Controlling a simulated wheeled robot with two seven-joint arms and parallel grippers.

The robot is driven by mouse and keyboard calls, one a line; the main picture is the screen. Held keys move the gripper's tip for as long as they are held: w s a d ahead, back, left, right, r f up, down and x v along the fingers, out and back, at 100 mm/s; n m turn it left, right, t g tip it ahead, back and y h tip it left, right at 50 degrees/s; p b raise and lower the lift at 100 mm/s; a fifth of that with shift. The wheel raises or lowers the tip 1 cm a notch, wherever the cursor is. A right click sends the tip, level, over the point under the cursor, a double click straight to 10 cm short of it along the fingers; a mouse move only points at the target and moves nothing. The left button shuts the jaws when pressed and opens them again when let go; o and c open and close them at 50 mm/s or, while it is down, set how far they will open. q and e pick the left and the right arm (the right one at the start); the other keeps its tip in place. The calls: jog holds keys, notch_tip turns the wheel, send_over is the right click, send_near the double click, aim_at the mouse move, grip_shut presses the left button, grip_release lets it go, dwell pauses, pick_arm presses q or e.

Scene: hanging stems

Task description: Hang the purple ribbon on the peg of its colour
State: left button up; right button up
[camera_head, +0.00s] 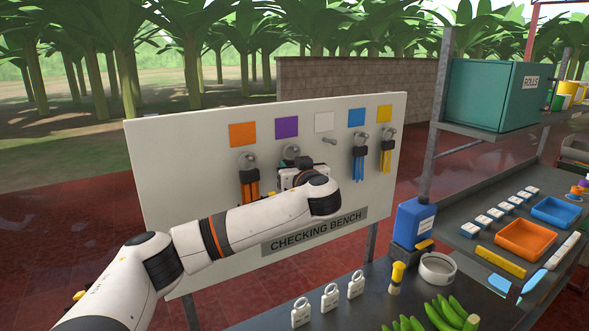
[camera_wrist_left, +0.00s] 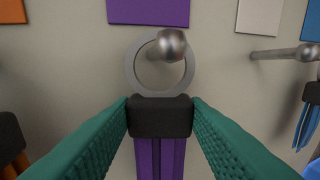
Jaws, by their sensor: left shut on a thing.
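The purple ribbon (camera_wrist_left: 160,157) hangs from a black clip (camera_wrist_left: 160,117) with a grey metal ring (camera_wrist_left: 133,70) on top. My left gripper (camera_wrist_left: 160,112) is shut on the clip, one teal finger on each side. The ring encircles the peg (camera_wrist_left: 172,44) under the purple square (camera_wrist_left: 148,11); the peg's round tip stands in front of the ring's upper part. In the head view the purple square (camera_head: 287,127) is second from left on the board, and my left wrist hides most of the ribbon. My right gripper is not in view.
The white board (camera_head: 150,165) also carries an orange ribbon (camera_head: 250,188), a blue ribbon (camera_head: 359,166) and a yellow ribbon (camera_head: 386,160) on pegs. The peg under the white square (camera_head: 328,141) is bare. A dark bench (camera_head: 265,318) with padlocks and bananas stands in front.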

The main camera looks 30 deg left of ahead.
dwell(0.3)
pick_arm(q)
jog(key=o, duration=1)
jog(key=shift+o, duration=0.2)
